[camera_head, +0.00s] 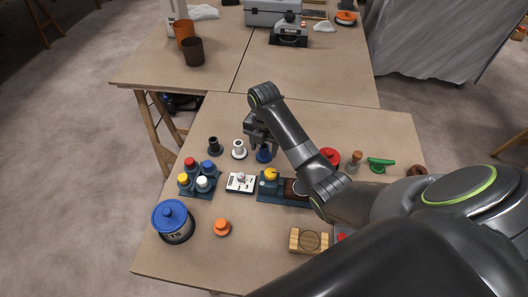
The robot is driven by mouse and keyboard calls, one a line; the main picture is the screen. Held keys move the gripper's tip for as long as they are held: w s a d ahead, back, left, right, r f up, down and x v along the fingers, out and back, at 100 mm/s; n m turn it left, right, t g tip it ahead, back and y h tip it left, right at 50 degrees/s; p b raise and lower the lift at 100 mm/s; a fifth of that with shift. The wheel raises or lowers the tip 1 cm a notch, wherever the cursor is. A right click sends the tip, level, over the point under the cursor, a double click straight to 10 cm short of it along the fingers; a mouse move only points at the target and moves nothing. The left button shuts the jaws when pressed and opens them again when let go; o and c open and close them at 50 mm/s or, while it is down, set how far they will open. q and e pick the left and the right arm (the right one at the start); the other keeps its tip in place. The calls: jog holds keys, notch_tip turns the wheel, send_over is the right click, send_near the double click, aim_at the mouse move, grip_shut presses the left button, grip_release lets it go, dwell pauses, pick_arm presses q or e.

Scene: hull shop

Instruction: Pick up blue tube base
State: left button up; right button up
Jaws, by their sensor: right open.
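The blue tube base (264,156) stands on the front table, at the right end of a short row with a white tube base (238,151) and a black tube base (214,149). My right gripper (260,140) is open and points down over the blue tube base. It hides the upper part of the base, and I cannot tell whether the fingers touch it. An orange piece (222,228) of similar shape stands nearer the front. My left gripper is not in view.
A rack with coloured caps (200,186), a white device (240,183) and a blue fixture (268,193) stand just in front. A blue-lidded tub (173,226) and a wooden block (308,241) are nearer. A red round item (330,156) and green tool (381,165) lie right of my arm.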

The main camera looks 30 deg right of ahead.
jog(key=shift+f, duration=0.2)
jog(key=c, duration=1.1)
jog(key=shift+r, duration=0.15)
